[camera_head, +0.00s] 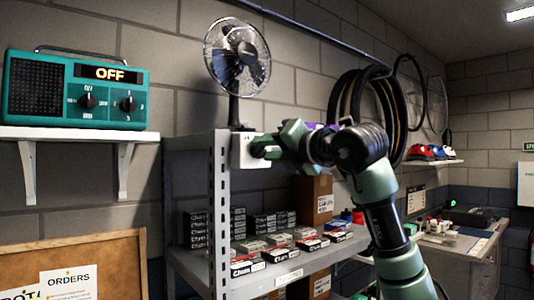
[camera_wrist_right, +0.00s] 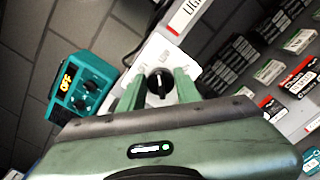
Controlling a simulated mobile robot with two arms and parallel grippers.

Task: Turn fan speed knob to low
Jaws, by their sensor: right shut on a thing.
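A black desk fan (camera_head: 237,62) stands on top of a grey metal shelf. Below it, on the shelf's upper front corner, is a white control box (camera_head: 243,154). In the right wrist view a round black knob (camera_wrist_right: 159,88) with a light pointer mark sits on the white box (camera_wrist_right: 153,50). Small lettering around the knob is too small to read surely. My right gripper (camera_head: 268,146) reaches the box from the right. In the wrist view its green fingers (camera_wrist_right: 158,80) are on both sides of the knob, shut on it. My left gripper is not in view.
A teal radio (camera_head: 30,85) reading OFF sits on a white wall shelf at left. The grey shelf (camera_head: 222,225) holds several small boxes and a cardboard box (camera_head: 312,203) below my right arm. Black tyres (camera_head: 343,100) hang on the wall behind the arm.

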